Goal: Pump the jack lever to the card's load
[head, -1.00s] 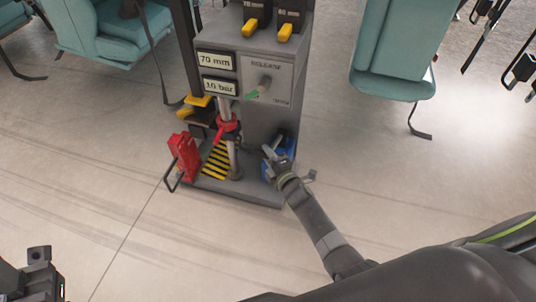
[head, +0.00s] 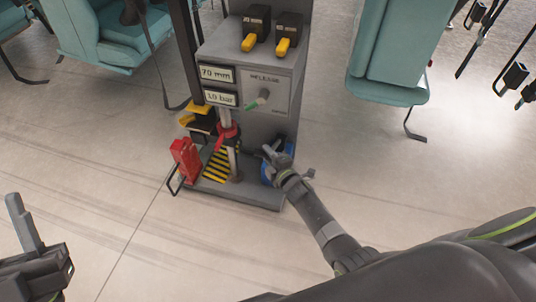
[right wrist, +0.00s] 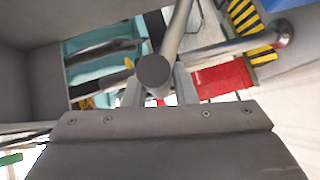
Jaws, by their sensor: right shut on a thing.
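The jack machine (head: 262,80) is a grey stand with two readouts, which seem to say 70 mm and 10 bar. In the head view the lever is mostly hidden. My left gripper (head: 38,235) is at the lower left, partly cut off. I make out no load card.
A release knob (head: 262,97) with a green tip is on the panel. Two yellow-handled levers (head: 250,42) top the stand. Teal seats (head: 388,95) flank the stand; the front floor is clear.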

